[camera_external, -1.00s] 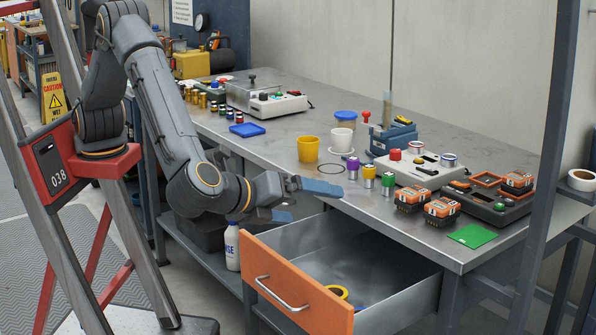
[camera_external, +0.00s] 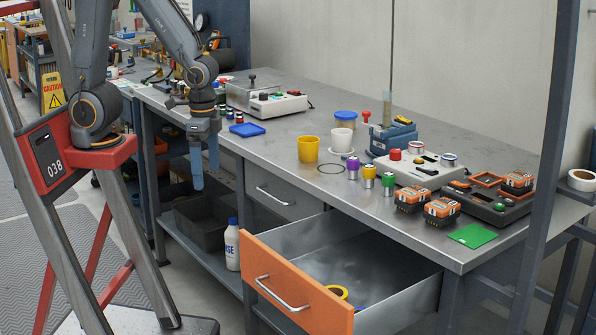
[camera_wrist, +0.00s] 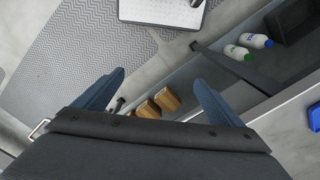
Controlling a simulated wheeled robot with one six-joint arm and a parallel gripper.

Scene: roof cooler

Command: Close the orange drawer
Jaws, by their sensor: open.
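The orange drawer (camera_external: 292,275) is pulled well out from under the near end of the metal workbench. Its orange front carries a silver bar handle (camera_external: 283,295). Inside lie a yellow ring-shaped item and something blue, partly hidden by the front. My gripper (camera_external: 204,167) hangs pointing down in front of the bench, left of and farther back than the drawer, apart from it. It is open and empty; its two blue fingers also show spread in the wrist view (camera_wrist: 158,80). The orange front cannot be made out in the wrist view.
A closed grey drawer (camera_external: 277,194) lies beyond the orange one. A white bottle (camera_external: 232,247) and a dark bin (camera_external: 203,220) stand on the lower shelf. A red-and-grey frame (camera_external: 62,155) stands at left. Cups, cans and orange-topped packs (camera_external: 441,210) stand on the benchtop.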

